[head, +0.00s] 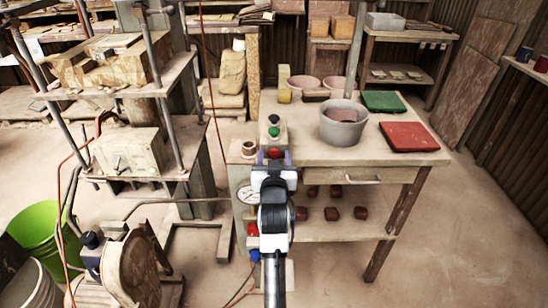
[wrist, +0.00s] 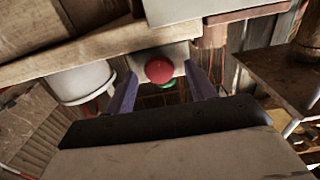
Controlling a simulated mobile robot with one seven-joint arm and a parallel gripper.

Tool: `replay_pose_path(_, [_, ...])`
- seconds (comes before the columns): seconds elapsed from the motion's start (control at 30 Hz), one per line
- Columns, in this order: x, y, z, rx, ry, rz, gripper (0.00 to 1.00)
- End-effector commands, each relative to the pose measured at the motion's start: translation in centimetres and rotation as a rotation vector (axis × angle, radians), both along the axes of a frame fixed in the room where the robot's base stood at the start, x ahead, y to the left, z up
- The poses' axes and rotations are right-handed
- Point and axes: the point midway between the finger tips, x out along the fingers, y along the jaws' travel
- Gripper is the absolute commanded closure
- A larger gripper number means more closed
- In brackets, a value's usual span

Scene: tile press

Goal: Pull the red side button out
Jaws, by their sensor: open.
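The red side button (head: 274,153) is a round red knob on the near face of the pale control box (head: 267,124). It also shows in the wrist view (wrist: 159,70), centred between my two purple fingers. My gripper (head: 274,157) is open, with one finger on each side of the button; in the wrist view (wrist: 159,76) there is a visible gap between each finger and the knob. I cannot tell exactly how deep the fingertips reach. A green button (head: 274,132) and a black one sit on top of the box.
The worktable holds a grey bucket (head: 344,126), a green tile (head: 384,101) and a red tile (head: 409,136) to the right. A round gauge (head: 249,192) is left of my wrist. The press (head: 125,150) stands at left. Open floor lies at front right.

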Motion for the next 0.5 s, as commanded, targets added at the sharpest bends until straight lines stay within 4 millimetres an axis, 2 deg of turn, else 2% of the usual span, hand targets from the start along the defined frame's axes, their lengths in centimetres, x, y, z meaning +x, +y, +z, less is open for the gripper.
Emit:
replay_pose_path(0.1, [-0.02,0.01,0.01,0.000,0.000,0.000,0.47])
replay_pose_path(0.5, [-0.04,0.01,0.02,0.000,0.000,0.000,0.99])
